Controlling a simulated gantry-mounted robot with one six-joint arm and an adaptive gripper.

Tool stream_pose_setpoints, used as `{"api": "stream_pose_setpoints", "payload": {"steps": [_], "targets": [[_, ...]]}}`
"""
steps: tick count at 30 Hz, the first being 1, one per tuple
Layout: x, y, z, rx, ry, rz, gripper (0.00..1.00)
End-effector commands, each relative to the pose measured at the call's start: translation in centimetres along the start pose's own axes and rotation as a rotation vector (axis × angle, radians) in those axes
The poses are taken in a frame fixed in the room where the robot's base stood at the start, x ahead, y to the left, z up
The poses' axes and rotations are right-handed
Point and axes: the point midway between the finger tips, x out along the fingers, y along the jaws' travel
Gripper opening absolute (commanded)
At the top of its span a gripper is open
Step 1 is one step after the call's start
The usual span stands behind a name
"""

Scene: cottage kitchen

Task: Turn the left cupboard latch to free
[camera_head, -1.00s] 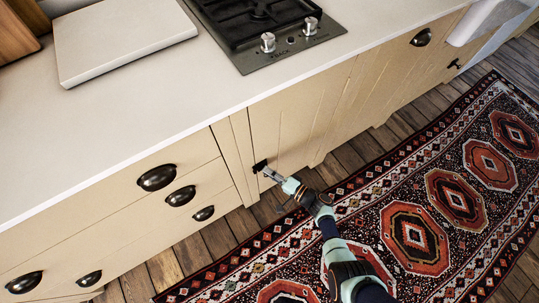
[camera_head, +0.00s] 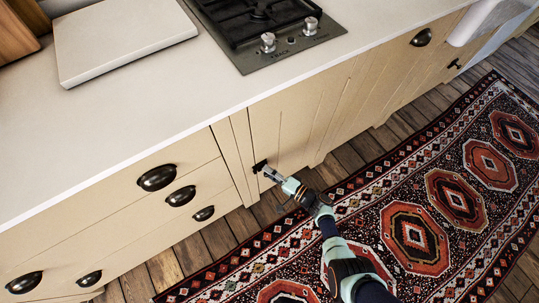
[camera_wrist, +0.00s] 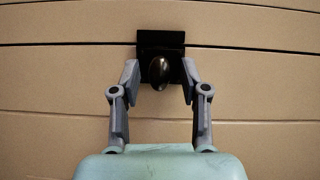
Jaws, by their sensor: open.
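The left cupboard latch (camera_head: 260,166) is a small dark fitting on the cream cupboard door (camera_head: 290,125) below the hob. In the wrist view the latch knob (camera_wrist: 159,70) is a dark oval on a black square plate (camera_wrist: 160,38). The oval's long side runs up and down in that view. My gripper (camera_head: 268,171) is at the latch. In the wrist view my open gripper (camera_wrist: 159,76) has one fingertip on each side of the knob, with a gap showing on both sides. In the head view the fingertips partly hide the latch.
Drawers with dark cup pulls (camera_head: 156,178) are to the left. The pale worktop (camera_head: 120,120) overhangs above, with a hob (camera_head: 270,30) on it. A second dark latch (camera_head: 454,64) is at the far right. A patterned rug (camera_head: 410,235) covers the wooden floor below.

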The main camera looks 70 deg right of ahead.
Motion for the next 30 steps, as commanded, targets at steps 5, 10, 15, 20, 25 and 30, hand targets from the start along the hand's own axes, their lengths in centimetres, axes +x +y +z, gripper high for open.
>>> {"api": "stream_pose_setpoints", "payload": {"steps": [5,10,15,20,25,30], "targets": [[0.0,0.0,0.0,0.0,0.0,0.0,0.45],[-1.1,0.0,-0.1,-0.001,0.004,0.0,0.45],[-5.0,0.1,-0.2,-0.001,0.008,0.001,0.45],[-8.9,0.0,-0.2,0.0,0.008,0.001,0.45],[-11.4,0.0,-0.1,-0.001,0.004,0.0,0.45],[-12.1,0.0,0.0,0.0,0.0,0.001,0.45]]}}
